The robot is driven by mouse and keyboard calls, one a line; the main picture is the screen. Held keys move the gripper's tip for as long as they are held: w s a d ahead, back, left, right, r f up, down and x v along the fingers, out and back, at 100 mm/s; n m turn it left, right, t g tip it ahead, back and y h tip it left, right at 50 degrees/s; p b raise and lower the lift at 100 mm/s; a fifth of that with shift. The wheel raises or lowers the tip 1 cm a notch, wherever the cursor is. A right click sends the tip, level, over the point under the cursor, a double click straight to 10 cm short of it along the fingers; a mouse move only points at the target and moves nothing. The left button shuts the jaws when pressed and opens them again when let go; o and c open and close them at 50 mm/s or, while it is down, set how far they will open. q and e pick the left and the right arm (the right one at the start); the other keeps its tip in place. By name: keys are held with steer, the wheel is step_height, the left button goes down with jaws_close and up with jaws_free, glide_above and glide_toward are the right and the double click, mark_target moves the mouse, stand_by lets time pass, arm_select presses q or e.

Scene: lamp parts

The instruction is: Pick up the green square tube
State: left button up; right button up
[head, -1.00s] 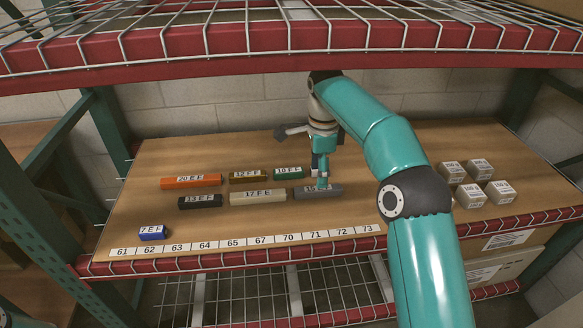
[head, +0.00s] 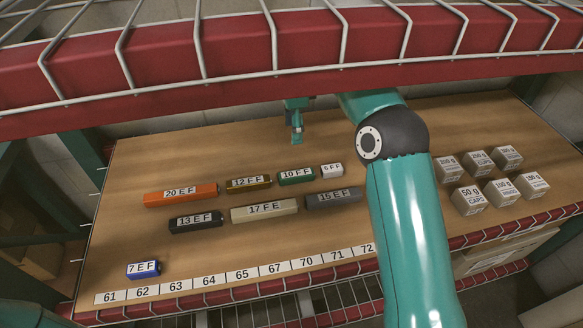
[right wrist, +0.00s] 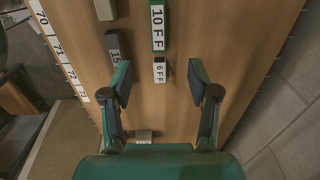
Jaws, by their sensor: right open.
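The green square tube (head: 296,177), labelled 10 F F, lies on the wooden shelf in the back row, between a brown-gold tube (head: 248,183) and a small white tube (head: 331,171). In the right wrist view the green tube (right wrist: 158,28) is at the top middle, beyond the fingertips. My right gripper (head: 297,136) is behind the back row in the head view, apart from the green tube. In the right wrist view my right gripper (right wrist: 160,76) is open and empty, with the white tube (right wrist: 160,72) showing between its fingers. My left gripper is not in view.
Orange (head: 181,195), black (head: 196,222), cream (head: 264,210), grey (head: 333,198) and blue (head: 143,269) tubes lie nearby. Several small boxes (head: 468,199) stand at the right. A red beam (head: 230,70) with wire decking hangs overhead. A number strip (head: 235,275) runs along the front.

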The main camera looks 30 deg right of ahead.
steer(key=b, duration=0.2)
glide_above(296, 173)
step_height(296, 173, down, 10)
steer(key=shift+w+f, duration=0.1)
steer(key=shift+f, duration=0.15)
steer(key=shift+s+f+b, duration=0.2)
steer(key=shift+f+b, duration=0.15)
steer(key=shift+f, duration=2.65)
jaws_close()
